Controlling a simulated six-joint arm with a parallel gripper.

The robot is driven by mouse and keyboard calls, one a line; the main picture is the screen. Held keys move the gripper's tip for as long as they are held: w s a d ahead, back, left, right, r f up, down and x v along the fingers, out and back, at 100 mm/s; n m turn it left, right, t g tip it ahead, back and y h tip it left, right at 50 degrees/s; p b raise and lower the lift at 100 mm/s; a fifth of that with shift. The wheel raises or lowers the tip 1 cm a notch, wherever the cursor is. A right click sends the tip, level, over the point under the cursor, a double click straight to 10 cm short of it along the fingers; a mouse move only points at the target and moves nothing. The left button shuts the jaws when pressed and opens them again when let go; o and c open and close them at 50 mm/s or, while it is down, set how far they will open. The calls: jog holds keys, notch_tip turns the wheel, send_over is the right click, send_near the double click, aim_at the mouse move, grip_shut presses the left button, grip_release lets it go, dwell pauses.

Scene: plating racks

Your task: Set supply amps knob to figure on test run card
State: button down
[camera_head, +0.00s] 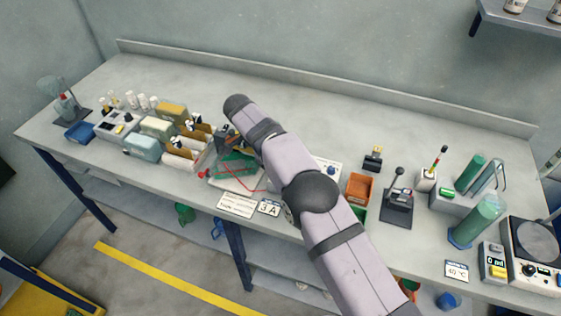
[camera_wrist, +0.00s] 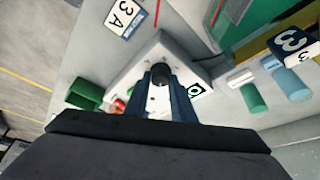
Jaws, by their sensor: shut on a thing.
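The supply (camera_wrist: 127,72) is a white box in the wrist view, with a dark round knob (camera_wrist: 160,70) on its face. My gripper (camera_wrist: 161,82) has its two blue fingers on either side of this knob, shut on it. The knob's pointer and scale cannot be read. The test run card (camera_wrist: 125,17), reading "3 A", lies beside the supply; it also shows at the bench's front edge in the head view (camera_head: 269,208). In the head view my arm hides the gripper, the knob and most of the supply.
An orange bin (camera_head: 360,187) stands right of my arm, with a black lever device (camera_head: 398,203) further right. A green tray (camera_head: 236,167) with red wires lies left. A "40 °C" card (camera_head: 457,271) lies near the hotplate (camera_head: 535,240).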

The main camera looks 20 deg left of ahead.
jog(key=shift+a+m+p, duration=0.1)
jog(key=shift+m+p, duration=0.25)
jog(key=shift+m, duration=0.05)
jog(key=c, duration=1.5)
grip_release()
jog(key=shift+r, duration=0.1)
jog(key=shift+s+a+r, duration=0.1)
jog(key=shift+a+r, duration=0.1)
jog(key=shift+r, duration=0.2)
jog(key=p+v, duration=0.2)
jog(key=v, duration=0.2)
jog(key=shift+r+p, duration=0.15)
jog(key=shift+p, duration=0.2)
jog(key=p+v, duration=0.2)
jog(key=p, duration=0.4)
jog(key=shift+d+p, duration=0.1)
jog(key=shift+p, duration=0.2)
